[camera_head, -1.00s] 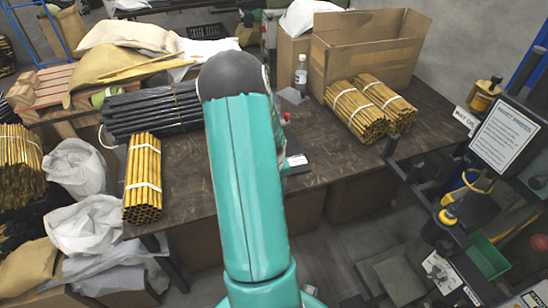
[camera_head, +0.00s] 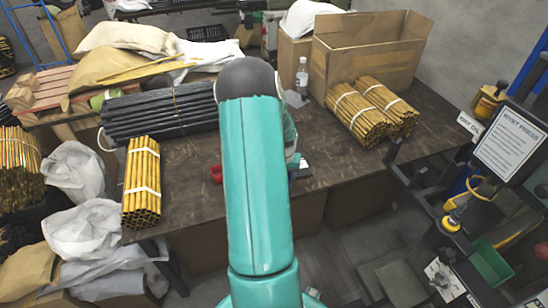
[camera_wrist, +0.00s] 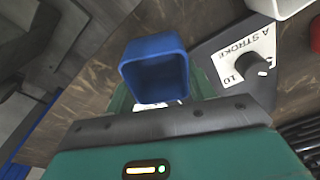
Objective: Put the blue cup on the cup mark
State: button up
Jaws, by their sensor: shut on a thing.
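The blue cup (camera_wrist: 155,68) shows in the wrist view, with its square open mouth facing the camera. My gripper (camera_wrist: 160,94) is shut on it, with green finger parts showing on either side. A small white patch shows just below the cup's rim, and I cannot tell what it is. In the head view my own teal arm hides the gripper and the blue cup. I cannot make out the cup mark in either view.
A dark plate with a white card (camera_wrist: 245,50) and a knob lies beside the cup. A white object (camera_wrist: 280,6) and a red one (camera_wrist: 316,128) are near. On the workbench (camera_head: 190,205) are yellow rod bundles (camera_head: 142,180), black rods (camera_head: 160,112) and a bottle (camera_head: 302,76).

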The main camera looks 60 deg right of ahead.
jog(key=w+d, duration=0.7)
jog(key=shift+w+d, duration=0.3)
jog(key=shift+d, duration=0.05)
jog(key=shift+f, duration=0.3)
jog(key=shift+f, duration=0.1)
jog(key=o, duration=1.4)
jog(key=shift+c, duration=0.2)
notch_tip(320, 180, up, 12)
jog(key=a, duration=0.1)
jog(key=shift+s+a, duration=0.15)
jog(key=shift+s, duration=0.1)
